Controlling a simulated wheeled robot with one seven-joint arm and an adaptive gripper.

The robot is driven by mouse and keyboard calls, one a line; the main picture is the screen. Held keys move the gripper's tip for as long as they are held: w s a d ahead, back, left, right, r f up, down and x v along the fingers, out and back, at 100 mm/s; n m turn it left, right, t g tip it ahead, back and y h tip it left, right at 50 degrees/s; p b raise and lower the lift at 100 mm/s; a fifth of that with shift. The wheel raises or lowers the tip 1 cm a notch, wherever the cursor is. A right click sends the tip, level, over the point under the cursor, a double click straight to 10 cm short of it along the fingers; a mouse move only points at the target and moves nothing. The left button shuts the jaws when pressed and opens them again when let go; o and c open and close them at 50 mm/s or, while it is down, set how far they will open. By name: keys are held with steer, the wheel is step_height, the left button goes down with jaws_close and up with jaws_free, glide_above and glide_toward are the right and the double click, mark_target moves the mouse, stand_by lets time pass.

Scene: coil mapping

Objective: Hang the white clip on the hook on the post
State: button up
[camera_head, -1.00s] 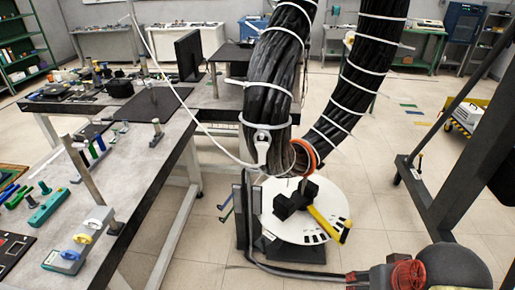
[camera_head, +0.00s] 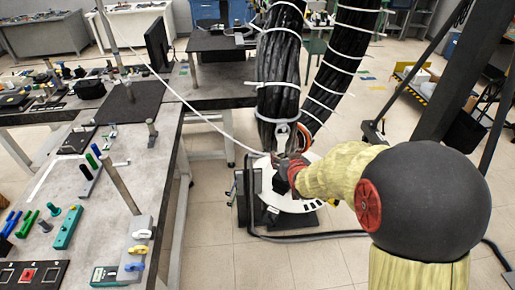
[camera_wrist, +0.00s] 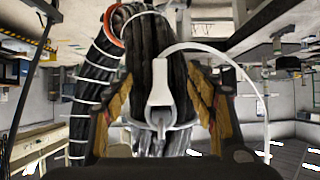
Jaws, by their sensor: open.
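The white clip (camera_head: 283,131) hangs against the thick black cable bundle, at the end of a white cord. In the wrist view the clip (camera_wrist: 158,97) lies between the two yellow-padded fingers of my gripper (camera_wrist: 160,78), with gaps on both sides. My gripper (camera_head: 285,159) is open near the lower end of the bundle, small and partly hidden by my wrist in the head view. A grey post (camera_head: 118,182) leans in the picture on the left workbench, and a shorter post (camera_head: 151,129) stands farther back. I cannot make out the hook.
The bench (camera_head: 88,213) holds coloured tools and small switch boxes. The bundle (camera_head: 279,70) hangs with white ties around it, over a round white plate (camera_head: 300,204) on a stand. A dark frame (camera_head: 442,85) stands at the right.

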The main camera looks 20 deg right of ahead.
mark_target(282, 141)
steer(key=shift+t, duration=0.8)
steer(key=shift+w+d+r, duration=0.1)
steer(key=shift+w+d, duration=0.3)
steer(key=shift+w, duration=1)
steer(key=shift+w+d+f, duration=0.1)
steer(key=shift+w+d, duration=0.35)
steer(key=shift+w, duration=0.95)
steer(key=shift+w+d+r, duration=0.1)
steer(key=shift+w+d, duration=0.3)
steer(key=shift+w, duration=1)
steer(key=shift+c, duration=1.3)
steer(key=c, duration=1.1)
jaws_close()
steer(key=shift+s+r, duration=0.1)
steer(key=shift+s+a+r, duration=0.35)
steer(key=shift+s+r, duration=0.05)
steer(key=shift+r, duration=0.2)
steer(key=shift+s+a+r, duration=0.35)
steer(key=shift+r, duration=0.2)
steer(key=shift+b, duration=0.3)
